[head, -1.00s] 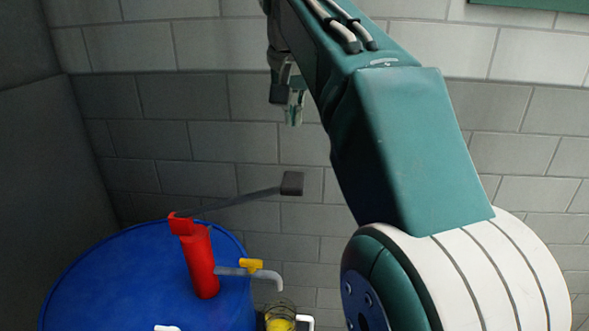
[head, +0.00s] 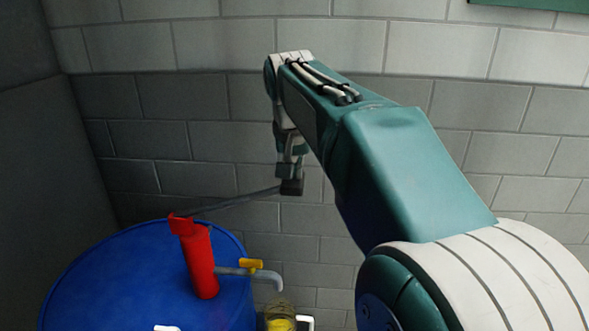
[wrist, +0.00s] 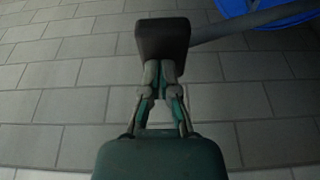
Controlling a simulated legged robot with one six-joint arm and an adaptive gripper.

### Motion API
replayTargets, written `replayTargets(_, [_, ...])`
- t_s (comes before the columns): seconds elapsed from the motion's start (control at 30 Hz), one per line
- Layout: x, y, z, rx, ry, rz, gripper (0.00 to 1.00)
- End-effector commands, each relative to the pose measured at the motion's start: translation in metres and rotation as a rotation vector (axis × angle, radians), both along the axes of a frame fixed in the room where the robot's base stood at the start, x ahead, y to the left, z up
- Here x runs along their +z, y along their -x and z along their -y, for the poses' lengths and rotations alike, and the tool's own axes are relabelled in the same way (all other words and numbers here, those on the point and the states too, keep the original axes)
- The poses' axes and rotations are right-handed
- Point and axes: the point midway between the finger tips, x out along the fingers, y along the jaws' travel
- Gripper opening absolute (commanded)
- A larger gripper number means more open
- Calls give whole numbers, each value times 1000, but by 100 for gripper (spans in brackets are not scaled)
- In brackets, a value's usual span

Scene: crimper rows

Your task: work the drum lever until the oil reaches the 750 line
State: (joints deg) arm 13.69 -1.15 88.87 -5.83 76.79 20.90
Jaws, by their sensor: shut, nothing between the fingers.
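The drum lever (head: 235,200) is a dark bar with a black block-shaped grip (head: 292,187) at its free end. It rises gently to the right from the red pump (head: 200,262) on the blue drum (head: 110,285). My gripper (head: 290,174) is shut, its tips at the top of the lever grip. In the wrist view the shut fingers (wrist: 161,75) meet the grip (wrist: 162,38), which hides their very tips. A grey spout with a yellow tap (head: 251,264) points right over a container with yellow contents (head: 280,318). Its 750 line cannot be made out.
A white object (head: 306,322) stands beside the container at the bottom edge. A white patch (head: 166,328) shows on the drum top. A block wall (head: 230,100) stands behind; the tiled floor (wrist: 60,100) around my gripper is clear.

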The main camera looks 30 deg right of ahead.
Motion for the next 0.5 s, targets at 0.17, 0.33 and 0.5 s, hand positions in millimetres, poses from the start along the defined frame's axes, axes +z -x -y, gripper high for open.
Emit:
replayTargets(0.17, [-1, 1, 1, -1, -4, 2, 0])
replayTargets(0.33, [-20, 6, 8, -3, -57, 31, 0])
replayTargets(0.5, [-51, 13, 18, -4, -147, 90, 0])
